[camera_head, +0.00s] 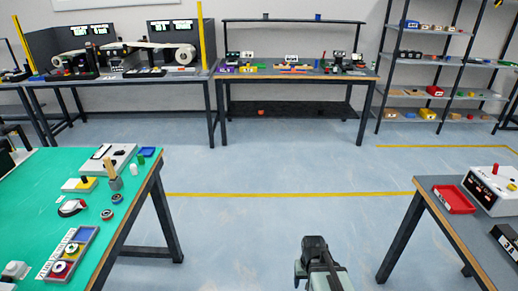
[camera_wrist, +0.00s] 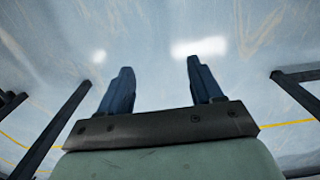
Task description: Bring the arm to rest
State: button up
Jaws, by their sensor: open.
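My gripper (camera_wrist: 158,90) shows in the wrist view with its two dark fingers wide apart and nothing between them. Behind the fingers is only the pale blue floor. In the head view my arm shows at the bottom, right of the middle, over open floor between two tables. The fingertips cannot be made out in the head view. My gripper touches nothing that I can see.
A green-topped table (camera_head: 38,206) with several small parts stands at left. A grey table (camera_head: 458,226) with a red tray (camera_head: 455,199) stands at right. Workbenches and a shelf rack (camera_head: 425,62) line the back wall. The floor (camera_head: 260,215) between the tables is clear.

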jog(key=s+f+g, duration=0.3)
jog(key=s+f, duration=0.6)
jog(key=s, duration=0.5)
jog(key=s+f+g, duration=0.3)
jog(key=s+f, duration=0.6)
jog(key=s, duration=0.4)
jog(key=shift+s, duration=0.35)
jog(key=shift+f, duration=0.1)
